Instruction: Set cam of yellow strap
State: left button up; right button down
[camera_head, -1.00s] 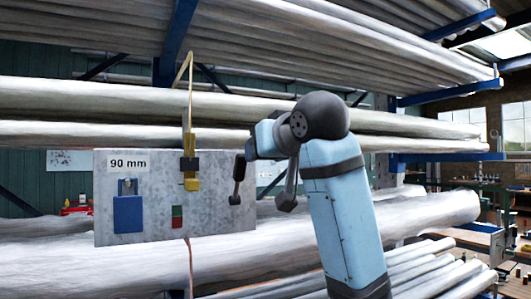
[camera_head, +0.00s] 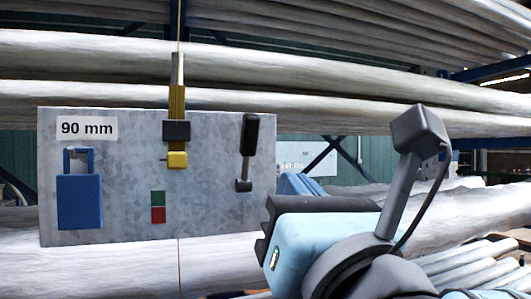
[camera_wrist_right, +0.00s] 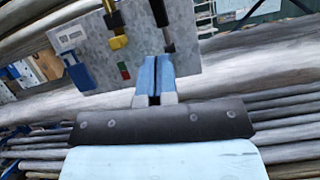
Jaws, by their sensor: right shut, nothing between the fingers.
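The yellow strap (camera_head: 177,100) runs down the upper middle of a grey metal plate (camera_head: 110,220), through a black buckle (camera_head: 176,131) with a yellow block (camera_head: 177,160) below. A black lever (camera_head: 250,135), perhaps the cam, stands upright on the plate's right side, with a small dark foot. My right gripper (camera_head: 298,184) is just right of the plate and below the lever's height, apart from both in the head view. In the right wrist view its blue fingers (camera_wrist_right: 155,75) are together and empty, pointing at the plate below the lever (camera_wrist_right: 160,15). My left gripper is not in view.
The plate also carries a "90 mm" label (camera_head: 87,128), a blue padlock-like block (camera_head: 79,200) and a green and red marker (camera_head: 158,207). Long wrapped pipes (camera_head: 330,115) lie on racks behind the plate. The space in front of its left part is clear.

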jog(key=n, duration=0.1)
jog(key=p, duration=0.5)
send_near(250, 136)
jog(key=x, duration=0.6)
jog(key=shift+r, duration=0.1)
jog(key=shift+w+a+r+y, duration=0.2)
jog(key=shift+w+y, duration=0.1)
jog(key=shift+w, duration=0.4)
